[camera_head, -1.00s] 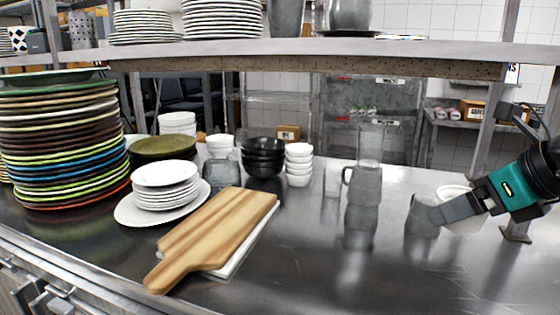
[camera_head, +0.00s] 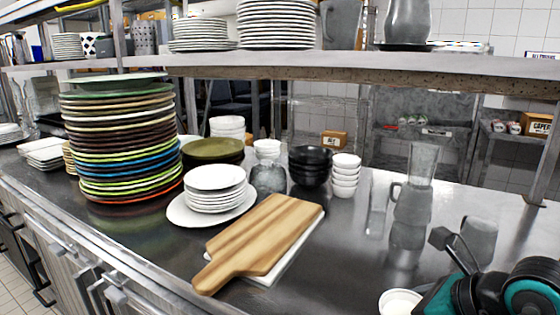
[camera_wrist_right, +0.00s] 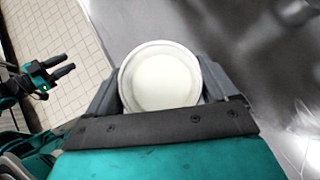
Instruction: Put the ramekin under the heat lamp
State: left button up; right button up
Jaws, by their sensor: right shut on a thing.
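The ramekin (camera_wrist_right: 160,80) is a small round white dish, seen from above in the right wrist view. My right gripper (camera_wrist_right: 165,85) is shut on it, with one grey finger on each side. In the head view the ramekin (camera_head: 400,302) shows at the bottom edge, partly cut off, with my teal and black right wrist beside it. My left gripper (camera_wrist_right: 66,65) appears at the left of the right wrist view, empty, its two dark fingers apart. I see no heat lamp in either view.
A wooden board (camera_head: 262,238), stacked plates (camera_head: 125,140) and bowls (camera_head: 346,170) stand on the steel counter (camera_head: 345,250). A grey jug (camera_head: 410,205) and a grey cup (camera_head: 478,240) stand at the right. A shelf (camera_head: 330,66) runs above. The counter's front right is mostly clear.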

jog(key=shift+r+m+t+h, duration=0.25)
jog(key=shift+m+t+h, duration=0.4)
jog(key=shift+m, duration=0.45)
jog(key=shift+d, duration=0.1)
